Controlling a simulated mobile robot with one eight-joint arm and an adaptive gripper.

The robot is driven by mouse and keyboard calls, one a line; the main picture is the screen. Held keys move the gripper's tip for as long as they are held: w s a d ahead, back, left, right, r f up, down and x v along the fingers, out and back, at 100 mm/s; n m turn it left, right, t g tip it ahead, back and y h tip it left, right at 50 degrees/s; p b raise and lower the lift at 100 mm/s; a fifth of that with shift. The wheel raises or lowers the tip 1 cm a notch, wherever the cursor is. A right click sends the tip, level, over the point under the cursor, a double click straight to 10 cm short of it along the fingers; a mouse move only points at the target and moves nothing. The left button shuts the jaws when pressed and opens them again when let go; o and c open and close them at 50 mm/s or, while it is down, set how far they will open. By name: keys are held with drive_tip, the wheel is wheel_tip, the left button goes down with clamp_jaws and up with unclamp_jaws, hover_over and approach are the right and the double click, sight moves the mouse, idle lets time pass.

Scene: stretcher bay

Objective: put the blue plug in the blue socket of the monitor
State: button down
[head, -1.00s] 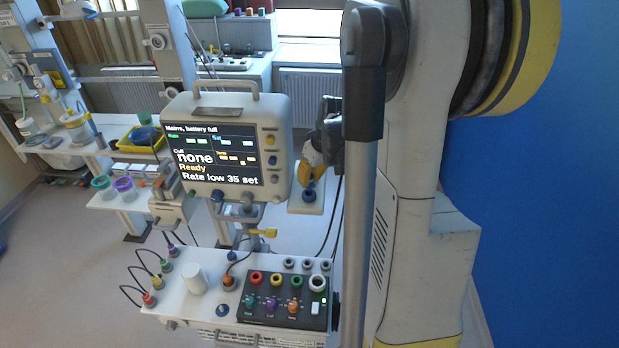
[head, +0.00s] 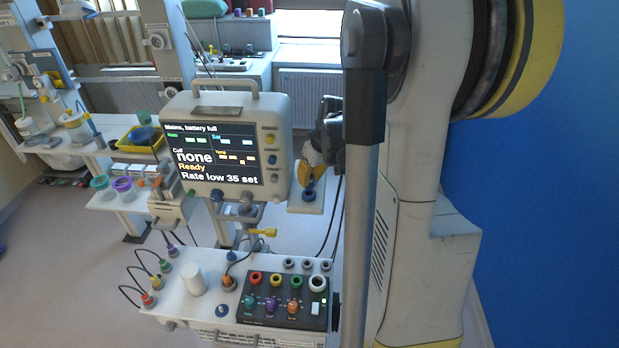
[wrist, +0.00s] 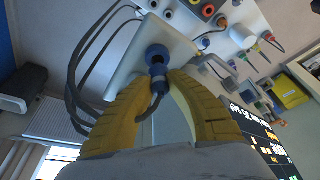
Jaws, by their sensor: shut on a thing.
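The monitor (head: 226,147) is a pale box with a lit screen and a carry handle. My gripper (head: 312,172), with yellow fingers, is just right of the monitor. In the wrist view, its fingertips (wrist: 154,80) are shut on the blue plug (wrist: 157,70), which has a cable trailing back between the fingers. The plug's front end is at a blue ring (wrist: 158,52) on a pale plate (wrist: 128,72). I cannot tell how deep it sits there.
A pale unit with a black panel (head: 262,318) and coloured sockets stands below the monitor. Dark cables (wrist: 85,65) hang beside the plate. A side table with cups (head: 123,188) is at left.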

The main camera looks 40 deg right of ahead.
drive_tip(key=shift+f+b, duration=1.15)
drive_tip(key=shift+f, duration=0.15)
drive_tip(key=c, duration=1.3)
unclamp_jaws()
drive_tip(key=shift+c, duration=0.2)
drive_tip(key=shift+r, duration=0.1)
drive_tip(key=v, duration=1.2)
drive_tip(key=s+a+f+t+b, duration=0.1)
drive_tip(key=s+a+f+b, duration=0.2)
drive_tip(key=a+f+b, duration=1.1)
drive_tip(key=s+a+f+n+t+b, duration=0.1)
drive_tip(key=s+a+f+b, duration=0.3)
drive_tip(key=a+f+b, duration=1)
drive_tip(key=shift+a+f+t, duration=0.45)
drive_tip(key=shift+f+t, duration=0.05)
drive_tip(key=shift+f, duration=0.1)
